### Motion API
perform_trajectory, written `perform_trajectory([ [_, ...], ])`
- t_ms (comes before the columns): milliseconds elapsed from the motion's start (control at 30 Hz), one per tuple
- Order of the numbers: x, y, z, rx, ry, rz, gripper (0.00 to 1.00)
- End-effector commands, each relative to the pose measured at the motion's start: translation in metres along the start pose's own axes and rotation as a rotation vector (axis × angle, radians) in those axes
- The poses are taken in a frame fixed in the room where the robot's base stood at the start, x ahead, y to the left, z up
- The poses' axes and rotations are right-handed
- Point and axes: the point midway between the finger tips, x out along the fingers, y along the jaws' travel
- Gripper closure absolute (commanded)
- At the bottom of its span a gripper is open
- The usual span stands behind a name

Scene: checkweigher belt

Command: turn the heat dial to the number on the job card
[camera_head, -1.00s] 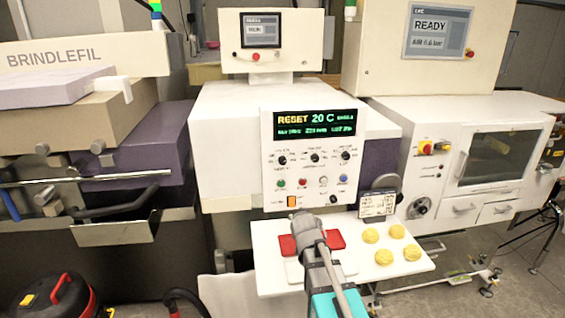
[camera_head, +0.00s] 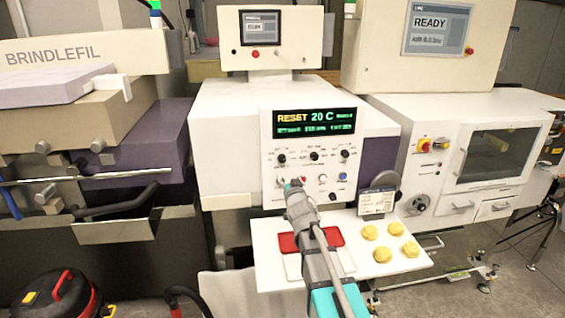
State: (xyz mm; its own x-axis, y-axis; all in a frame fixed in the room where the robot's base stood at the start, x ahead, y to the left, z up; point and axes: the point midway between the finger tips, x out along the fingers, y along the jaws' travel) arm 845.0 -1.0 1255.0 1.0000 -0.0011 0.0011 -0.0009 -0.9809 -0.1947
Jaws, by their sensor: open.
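The white control panel (camera_head: 333,173) carries a row of three black dials: left (camera_head: 282,159), middle (camera_head: 314,156) and right (camera_head: 345,154). Their labels are too small to read, so I cannot tell which is the heat dial. The display (camera_head: 313,122) above them reads "RESET 20 C". A small framed card (camera_head: 376,202), likely the job card, stands below the panel at right; its text is unreadable. My gripper (camera_head: 292,186) is open and empty at the panel's lower left, below the left dial. It hides some lower buttons; whether it touches the panel is unclear.
A white shelf (camera_head: 268,268) juts out below the panel. It holds a red tray (camera_head: 287,243), partly behind my arm, and several yellow round pieces (camera_head: 382,254). A dark round disc (camera_head: 386,181) stands behind the card. A blue button (camera_head: 342,177) is right of my gripper.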

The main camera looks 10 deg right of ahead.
Motion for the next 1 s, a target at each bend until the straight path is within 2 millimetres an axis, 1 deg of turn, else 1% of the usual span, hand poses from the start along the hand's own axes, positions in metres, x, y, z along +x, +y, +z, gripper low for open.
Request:
perform_trajectory([
  [167,0.006,0.000,0.000,0.000,-0.001,0.000,0.18],
  [367,0.023,-0.001,0.000,-0.001,-0.001,0.000,0.18],
  [1000,0.117,-0.002,0.001,-0.001,-0.002,-0.001,0.18],
])
